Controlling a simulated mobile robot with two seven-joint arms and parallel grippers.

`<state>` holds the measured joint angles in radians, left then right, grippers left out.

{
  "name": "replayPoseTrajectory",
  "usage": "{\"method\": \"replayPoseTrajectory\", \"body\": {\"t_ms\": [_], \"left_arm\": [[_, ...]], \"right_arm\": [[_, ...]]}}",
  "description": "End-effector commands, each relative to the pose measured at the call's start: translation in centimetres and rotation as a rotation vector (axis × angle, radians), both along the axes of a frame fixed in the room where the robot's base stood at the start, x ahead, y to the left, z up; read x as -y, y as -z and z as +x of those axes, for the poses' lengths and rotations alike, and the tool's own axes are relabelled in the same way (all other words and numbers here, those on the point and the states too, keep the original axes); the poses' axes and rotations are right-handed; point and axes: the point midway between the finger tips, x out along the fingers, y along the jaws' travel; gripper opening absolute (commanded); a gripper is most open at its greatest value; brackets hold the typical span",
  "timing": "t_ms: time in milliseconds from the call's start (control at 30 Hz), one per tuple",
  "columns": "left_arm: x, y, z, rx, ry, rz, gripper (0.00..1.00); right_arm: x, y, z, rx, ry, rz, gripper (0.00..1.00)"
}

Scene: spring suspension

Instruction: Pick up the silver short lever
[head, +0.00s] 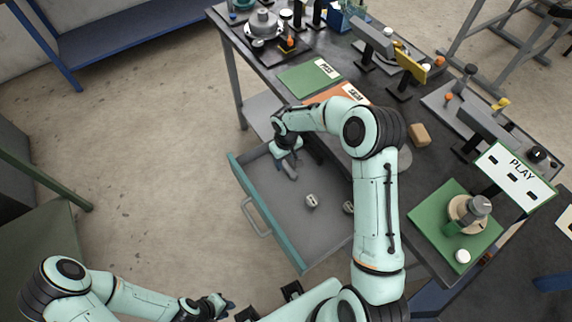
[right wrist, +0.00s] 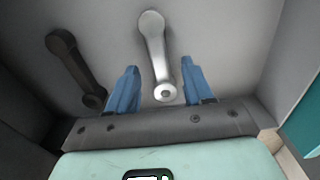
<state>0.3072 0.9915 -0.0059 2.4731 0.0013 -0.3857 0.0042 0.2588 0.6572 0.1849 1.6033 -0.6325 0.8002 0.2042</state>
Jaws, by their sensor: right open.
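The silver short lever (right wrist: 154,50) lies on the grey drawer floor in the right wrist view, its lower end between my right gripper's fingers. My right gripper (right wrist: 160,66) is open, one blue finger on each side of the lever; I cannot tell whether either touches it. In the head view my right gripper (head: 290,168) is down inside the open drawer (head: 262,208) near its far left end, and it hides the lever there. My left gripper (head: 222,304) is low over the floor, away from the drawer; its opening is too small to tell.
A black lever (right wrist: 76,68) lies left of the silver one. Two small metal parts, one (head: 311,201) near the drawer's middle, lie in the drawer. Drawer walls stand close around my right gripper. The workbench (head: 425,160) above carries mats, fixtures and a PLAY sign (head: 517,172).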

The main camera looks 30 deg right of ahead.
Motion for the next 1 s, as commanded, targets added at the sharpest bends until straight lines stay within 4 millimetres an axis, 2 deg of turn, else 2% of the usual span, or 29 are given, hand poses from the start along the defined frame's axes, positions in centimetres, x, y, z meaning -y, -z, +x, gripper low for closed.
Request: {"method": "replayPoseTrajectory", "body": {"t_ms": [133, 367, 433, 533, 567, 867, 1000], "left_arm": [[0.01, -0.01, 0.0, 0.0, 0.0, 0.0, 0.25], [0.0, 0.0, -0.01, 0.0, 0.0, 0.0, 0.25], [0.0, 0.0, -0.01, 0.0, 0.0, 0.0, 0.25], [0.0, 0.0, -0.01, 0.0, 0.0, 0.0, 0.25], [0.0, 0.0, -0.01, 0.0, 0.0, 0.0, 0.25], [0.0, 0.0, -0.01, 0.0, 0.0, 0.0, 0.25], [0.01, -0.01, -0.01, 0.0, 0.0, 0.0, 0.25]], "right_arm": [[-0.05, 1.5, -0.1, -0.001, 0.0, 0.001, 0.51], [-0.02, 1.68, -0.1, -0.001, 0.0, 0.0, 0.51], [-0.02, 1.67, -0.1, -0.001, 0.0, 0.0, 0.35], [-0.03, 1.66, -0.1, -0.001, 0.0, 0.0, 0.02], [-0.03, 1.65, -0.1, -0.001, 0.0, 0.0, 0.0], [-0.03, 1.54, -0.08, 0.0, 0.0, 0.0, 0.0], [-0.02, 0.84, -0.02, 0.002, 0.0, 0.0, 0.0]]}}
